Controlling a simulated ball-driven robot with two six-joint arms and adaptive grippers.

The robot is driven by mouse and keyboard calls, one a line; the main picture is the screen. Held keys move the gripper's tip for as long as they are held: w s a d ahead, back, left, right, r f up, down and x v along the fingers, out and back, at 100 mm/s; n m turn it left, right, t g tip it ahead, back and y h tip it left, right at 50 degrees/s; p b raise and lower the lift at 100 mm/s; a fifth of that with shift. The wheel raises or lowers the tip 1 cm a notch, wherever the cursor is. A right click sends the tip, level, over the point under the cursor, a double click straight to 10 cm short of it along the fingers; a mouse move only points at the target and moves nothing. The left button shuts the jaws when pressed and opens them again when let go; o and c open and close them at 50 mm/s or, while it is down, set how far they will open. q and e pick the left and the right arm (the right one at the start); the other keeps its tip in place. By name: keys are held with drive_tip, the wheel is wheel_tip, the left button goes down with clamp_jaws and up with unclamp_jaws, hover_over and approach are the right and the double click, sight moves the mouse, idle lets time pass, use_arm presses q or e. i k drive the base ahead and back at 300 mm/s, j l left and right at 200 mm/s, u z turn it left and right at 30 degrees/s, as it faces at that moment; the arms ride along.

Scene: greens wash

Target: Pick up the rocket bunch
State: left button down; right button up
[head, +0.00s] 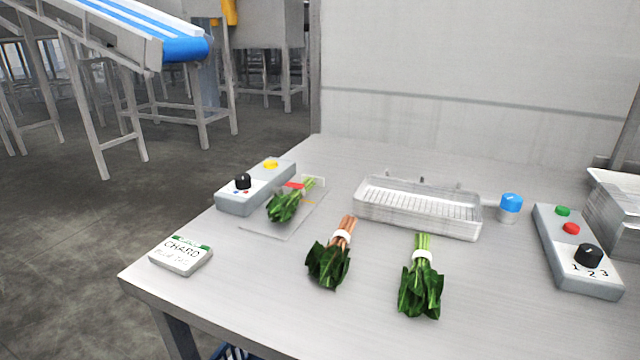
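Three leafy green bunches are on the steel table, and I cannot tell for certain which is the rocket. One bunch (284,206) with green stems and a red band lies on a thin clear sheet (262,226) at the left. A second bunch (329,265) with reddish-brown stems and a white band lies near the middle. A third bunch (421,289) with green stems and a white band lies to its right, apart from it. All lie leaves toward me. Neither of my grippers shows in the head view.
A sign reading CHARD (181,257) is at the table's left edge. A grey box with a knob (254,187) stands behind it. A wire-bottomed tray (419,228) is at the back, with a blue-capped valve (511,205) beside it. A control box (577,258) is at right.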

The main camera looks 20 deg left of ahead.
sight(280, 207)
drive_tip(key=k+j+u, duration=0.15)
drive_tip(key=j+u, duration=0.25)
drive_tip(key=j, duration=0.5)
drive_tip(key=j+u, duration=0.4)
drive_tip(key=j, duration=0.55)
drive_tip(key=k, duration=0.05)
